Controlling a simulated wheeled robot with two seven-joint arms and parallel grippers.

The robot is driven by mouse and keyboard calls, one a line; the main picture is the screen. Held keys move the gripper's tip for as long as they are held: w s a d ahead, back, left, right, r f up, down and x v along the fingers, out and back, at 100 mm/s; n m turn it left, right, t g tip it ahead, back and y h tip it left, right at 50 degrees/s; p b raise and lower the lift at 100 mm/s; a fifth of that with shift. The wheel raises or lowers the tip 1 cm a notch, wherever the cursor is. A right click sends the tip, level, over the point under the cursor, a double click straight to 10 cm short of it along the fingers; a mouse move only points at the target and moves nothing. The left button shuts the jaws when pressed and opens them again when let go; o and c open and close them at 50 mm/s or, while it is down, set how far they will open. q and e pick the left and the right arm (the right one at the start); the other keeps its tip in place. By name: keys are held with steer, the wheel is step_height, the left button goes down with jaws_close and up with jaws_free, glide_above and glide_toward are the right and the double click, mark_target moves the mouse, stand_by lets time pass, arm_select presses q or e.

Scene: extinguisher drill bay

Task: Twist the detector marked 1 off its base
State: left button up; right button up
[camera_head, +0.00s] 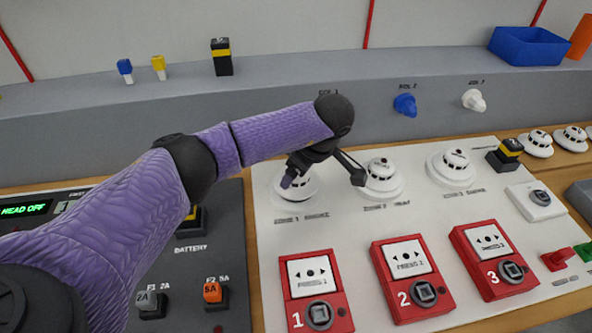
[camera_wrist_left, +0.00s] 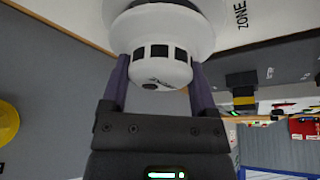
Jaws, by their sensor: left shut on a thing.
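The detector marked 1 (camera_head: 303,187) is a white round unit on a white base at the left of the detector row, above the ZONE 1 label. My left gripper (camera_head: 293,179) reaches it from above and covers part of it. In the left wrist view the detector's white vented head (camera_wrist_left: 162,50) sits between my two purple fingers, which are shut on its sides. A wider white ring shows behind the head. I cannot tell whether a gap separates head and base. My right gripper is not in view.
Detector 2 (camera_head: 382,180) stands close to the right of my gripper, and detector 3 (camera_head: 452,167) beyond it. Red call points 1 (camera_head: 318,292), 2 (camera_head: 404,280) and 3 (camera_head: 494,262) stand in front. A display (camera_head: 25,210) at left reads HEAD OFF.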

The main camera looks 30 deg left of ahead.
arm_select(q)
steer(key=shift+r+p, duration=1.65)
steer(key=shift+r, duration=0.7)
